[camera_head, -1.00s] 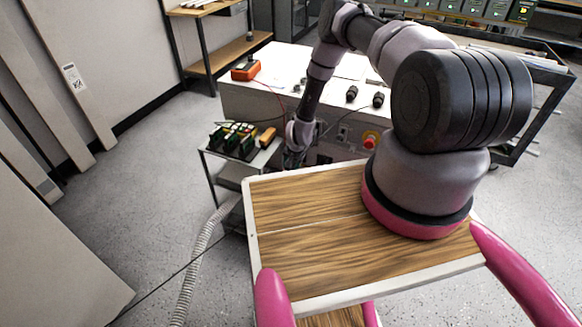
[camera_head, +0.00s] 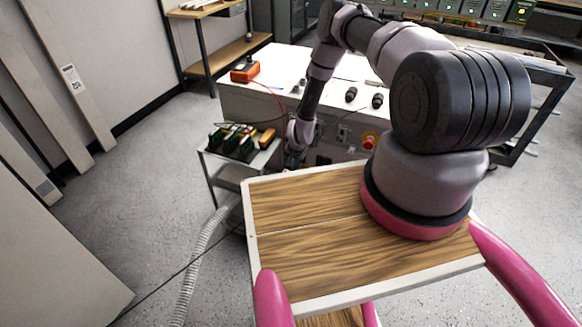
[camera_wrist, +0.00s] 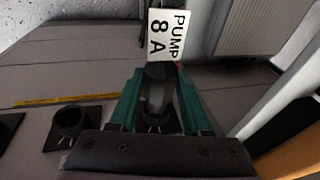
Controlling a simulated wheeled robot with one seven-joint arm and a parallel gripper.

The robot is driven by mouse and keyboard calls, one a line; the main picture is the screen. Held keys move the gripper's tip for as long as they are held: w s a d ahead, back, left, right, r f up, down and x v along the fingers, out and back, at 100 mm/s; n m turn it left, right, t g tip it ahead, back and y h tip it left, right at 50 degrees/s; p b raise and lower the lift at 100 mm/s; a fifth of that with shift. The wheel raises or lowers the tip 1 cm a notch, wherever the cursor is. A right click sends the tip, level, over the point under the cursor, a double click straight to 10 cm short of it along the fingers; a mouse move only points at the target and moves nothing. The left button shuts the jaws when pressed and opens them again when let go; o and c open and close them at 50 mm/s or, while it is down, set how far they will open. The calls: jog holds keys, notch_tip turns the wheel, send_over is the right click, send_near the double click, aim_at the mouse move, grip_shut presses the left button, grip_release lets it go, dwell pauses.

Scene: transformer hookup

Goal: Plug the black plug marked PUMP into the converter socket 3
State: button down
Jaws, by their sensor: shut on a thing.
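In the wrist view my gripper (camera_wrist: 158,78) has its teal fingers closed around a black plug (camera_wrist: 157,94). A white tag reading PUMP 8 A (camera_wrist: 167,36) shows just beyond the fingertips. A dark square socket base with white marks (camera_wrist: 160,126) shows beneath the plug. I cannot tell whether the plug is in it or above it, and no socket number is readable. A round black socket (camera_wrist: 70,122) stands to the left, with part of another (camera_wrist: 9,126) at the edge. In the head view my gripper (camera_head: 293,157) is small and dark beside the white cabinet, and the plug cannot be made out.
A small cart (camera_head: 215,176) holding green and black modules and an orange item (camera_head: 267,138) stands left of my gripper. The white cabinet (camera_head: 240,103) carries a red button (camera_head: 369,141) and an orange meter (camera_head: 245,72). A yellow strip (camera_wrist: 62,99) lies behind the sockets.

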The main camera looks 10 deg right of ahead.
jog(key=shift+w+d, duration=0.55)
jog(key=shift+w, duration=0.3)
jog(key=shift+c, duration=1.4)
grip_release()
jog(key=shift+s, duration=0.1)
